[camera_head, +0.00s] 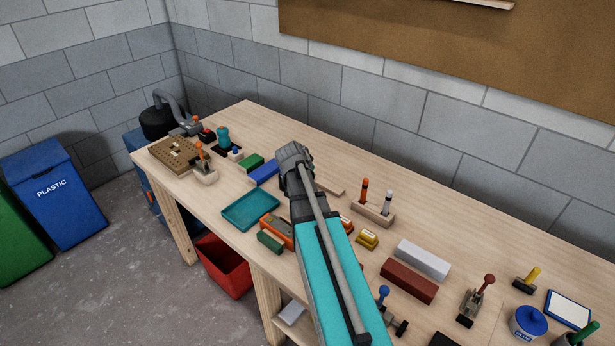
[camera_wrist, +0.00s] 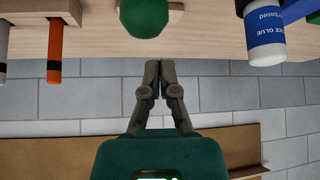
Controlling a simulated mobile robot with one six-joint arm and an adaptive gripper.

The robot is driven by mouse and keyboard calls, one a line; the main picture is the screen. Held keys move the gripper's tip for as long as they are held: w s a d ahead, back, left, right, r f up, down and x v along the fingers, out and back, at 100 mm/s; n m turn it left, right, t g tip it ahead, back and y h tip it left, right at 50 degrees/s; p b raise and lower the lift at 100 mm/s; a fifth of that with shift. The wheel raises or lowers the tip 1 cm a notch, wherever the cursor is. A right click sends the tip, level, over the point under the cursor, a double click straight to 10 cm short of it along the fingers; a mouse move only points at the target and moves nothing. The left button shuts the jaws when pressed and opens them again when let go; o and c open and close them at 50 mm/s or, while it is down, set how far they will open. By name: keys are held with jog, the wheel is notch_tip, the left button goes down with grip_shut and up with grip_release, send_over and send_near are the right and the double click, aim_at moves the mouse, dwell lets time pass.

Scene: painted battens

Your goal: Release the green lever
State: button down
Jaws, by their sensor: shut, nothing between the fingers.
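My gripper (camera_head: 293,155) is above the middle of the bench in the head view, its fingertips not clear there. In the wrist view its two fingers (camera_wrist: 160,68) are together and empty. A round green knob (camera_wrist: 144,17), likely the end of the green lever, is at the top middle of the wrist view, just beyond the fingertips and slightly left. A small gap shows in the picture between knob and fingers.
An orange rod (camera_wrist: 54,50) stands to the left in the wrist view, a blue-and-white glue container (camera_wrist: 264,30) to the right. On the bench (camera_head: 460,235) are a teal tray (camera_head: 250,208), a red block (camera_head: 408,281), a red-knobbed lever (camera_head: 488,281) and a blue-knobbed lever (camera_head: 383,292).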

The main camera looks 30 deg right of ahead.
jog(key=p+v, duration=0.1)
jog(key=v, duration=0.1)
jog(key=p+v, duration=0.1)
jog(key=v, duration=0.1)
jog(key=p+v, duration=0.2)
jog(key=v, duration=0.1)
jog(key=shift+s+a+f, duration=0.35)
jog(key=shift+a, duration=0.1)
jog(key=shift+s+a+r+p, duration=0.3)
jog(key=shift+a+r+p, duration=0.2)
jog(key=shift+a, duration=0.2)
jog(key=s+a+f+n+g+y, duration=0.1)
jog(key=s+a+n, duration=0.4)
jog(key=a, duration=0.6)
jog(key=s+a+f+n+g+y, duration=0.2)
jog(key=s+a+n+y, duration=0.3)
jog(key=a, duration=0.7)
jog(key=shift+s+f+n+g+y, duration=0.3)
jog(key=shift+s+f+n, duration=0.25)
jog(key=shift+n, duration=0.55)
